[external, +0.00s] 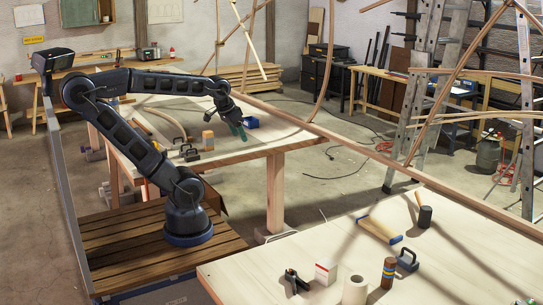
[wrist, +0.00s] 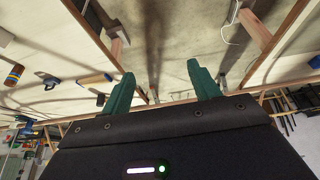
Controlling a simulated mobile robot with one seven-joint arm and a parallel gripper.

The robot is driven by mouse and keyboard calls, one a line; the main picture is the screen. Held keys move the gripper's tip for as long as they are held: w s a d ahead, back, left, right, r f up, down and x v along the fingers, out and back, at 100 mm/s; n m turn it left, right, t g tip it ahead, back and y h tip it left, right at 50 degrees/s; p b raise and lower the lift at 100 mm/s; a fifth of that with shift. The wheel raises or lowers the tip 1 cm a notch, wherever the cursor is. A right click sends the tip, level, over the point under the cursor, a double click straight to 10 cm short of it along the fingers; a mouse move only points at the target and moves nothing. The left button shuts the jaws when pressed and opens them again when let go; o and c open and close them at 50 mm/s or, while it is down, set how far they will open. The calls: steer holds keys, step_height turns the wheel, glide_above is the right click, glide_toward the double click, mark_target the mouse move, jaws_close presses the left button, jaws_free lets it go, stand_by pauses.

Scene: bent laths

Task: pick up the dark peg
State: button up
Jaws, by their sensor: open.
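My gripper (external: 237,128) has green fingers and hangs at the end of my outstretched arm, over the right part of the far worktable (external: 240,153). In the wrist view my gripper (wrist: 162,86) shows its two green fingers wide apart with nothing between them. I cannot make out a dark peg for certain in either view; it may be too small or hidden. A blue object (external: 251,122) is just right of the fingers on the far worktable.
A tan block (external: 208,140) and dark tools (external: 190,153) lie left of my gripper. The near table (external: 310,247) holds a mallet (external: 425,216), a striped cylinder (external: 388,272) and a white roll (external: 355,290). Bent laths (external: 329,70) and a ladder (external: 423,80) stand right of the far worktable.

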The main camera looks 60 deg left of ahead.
steer(key=w+d+n+g+h, duration=0.3)
steer(key=w+d+n, duration=0.6)
steer(key=w+d, duration=1)
steer(key=n+h, duration=0.1)
steer(key=n, duration=1.2)
glide_above(391, 269)
steer(key=a, duration=0.5)
step_height(391, 269, down, 17)
steer(key=shift+d+x, duration=0.15)
steer(key=shift+x, duration=2.55)
steer(key=shift+d+x, duration=0.1)
steer(key=shift+x, duration=2.55)
steer(key=shift+r, duration=0.15)
steer(key=c, duration=1.1)
